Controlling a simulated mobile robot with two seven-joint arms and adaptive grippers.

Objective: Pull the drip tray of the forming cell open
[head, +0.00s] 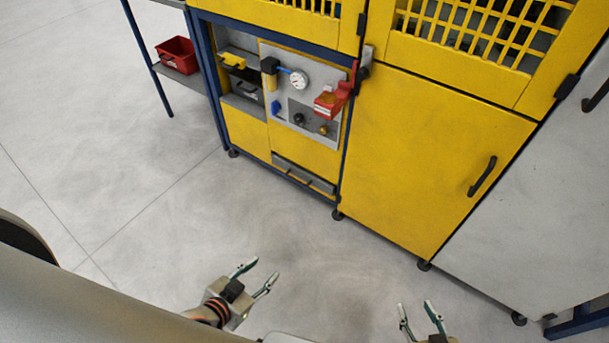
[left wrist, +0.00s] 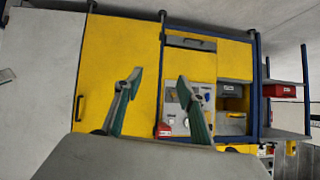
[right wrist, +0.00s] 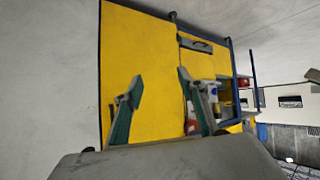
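The drip tray (head: 303,174) is a narrow grey drawer front with a bar handle, low in the yellow forming cell (head: 298,148). It looks pushed in, flush with the cell. The wrist views are upside down, so the tray shows near the top of the left wrist view (left wrist: 190,42) and the right wrist view (right wrist: 196,46). My left gripper (head: 257,275) is open and empty, in front of the cell and well apart from the tray. My right gripper (head: 417,314) is open and empty, farther right and also well apart from the tray.
Above the tray is a control panel (head: 301,95) with a gauge, knobs and a red box (head: 329,101). A large yellow door (head: 430,150) with a black handle stands to the right. A shelf with a red bin (head: 178,55) is at left. The floor (head: 200,220) before the cell is clear.

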